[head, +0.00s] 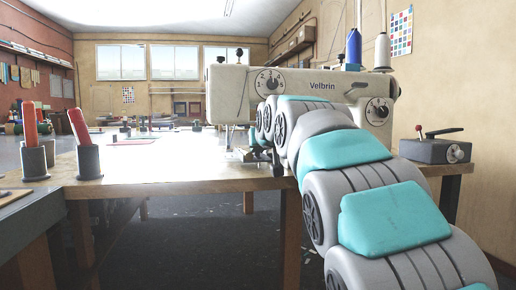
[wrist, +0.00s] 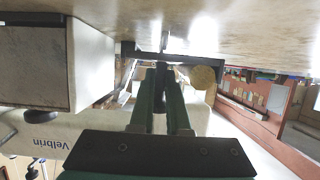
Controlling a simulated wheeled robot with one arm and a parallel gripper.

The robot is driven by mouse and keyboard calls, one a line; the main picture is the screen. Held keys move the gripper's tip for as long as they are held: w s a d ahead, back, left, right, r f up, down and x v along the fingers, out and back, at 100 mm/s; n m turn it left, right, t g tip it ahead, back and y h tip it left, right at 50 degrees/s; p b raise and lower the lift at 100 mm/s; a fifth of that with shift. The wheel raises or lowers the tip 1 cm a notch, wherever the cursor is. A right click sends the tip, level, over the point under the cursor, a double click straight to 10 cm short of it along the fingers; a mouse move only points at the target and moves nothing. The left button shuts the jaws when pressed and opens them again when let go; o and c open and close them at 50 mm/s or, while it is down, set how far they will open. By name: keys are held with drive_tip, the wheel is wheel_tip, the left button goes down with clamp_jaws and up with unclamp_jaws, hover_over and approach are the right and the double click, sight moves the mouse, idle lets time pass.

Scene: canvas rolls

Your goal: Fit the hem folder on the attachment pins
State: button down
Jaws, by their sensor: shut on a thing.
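The sewing machine (head: 228,92), marked Velbrin, stands on the worktable (head: 170,166). My gripper (head: 258,152) is low beside the needle end of the machine, mostly hidden by my arm. In the wrist view, which is upside down, its two green fingers (wrist: 160,82) are closed on a narrow dark piece (wrist: 160,72), apparently the hem folder. A dark bar (wrist: 190,59) crosses beyond the fingertips, close to the table surface. A thin pale upright part (wrist: 165,41) shows there; I cannot tell whether it is an attachment pin. Contact between folder and pins is unclear.
Two dark cups (head: 88,161) (head: 35,163) with red-handled tools stand at the table's left. A grey box with a red-knobbed lever (head: 436,151) stands at the right. A round tan thing (wrist: 203,77) is close beside the fingers. The table's left-middle is clear.

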drive_tip(key=shift+f+b, duration=0.6)
drive_tip(key=shift+f, duration=0.45)
drive_tip(key=c, duration=0.8)
unclamp_jaws()
drive_tip(key=shift+s, duration=0.15)
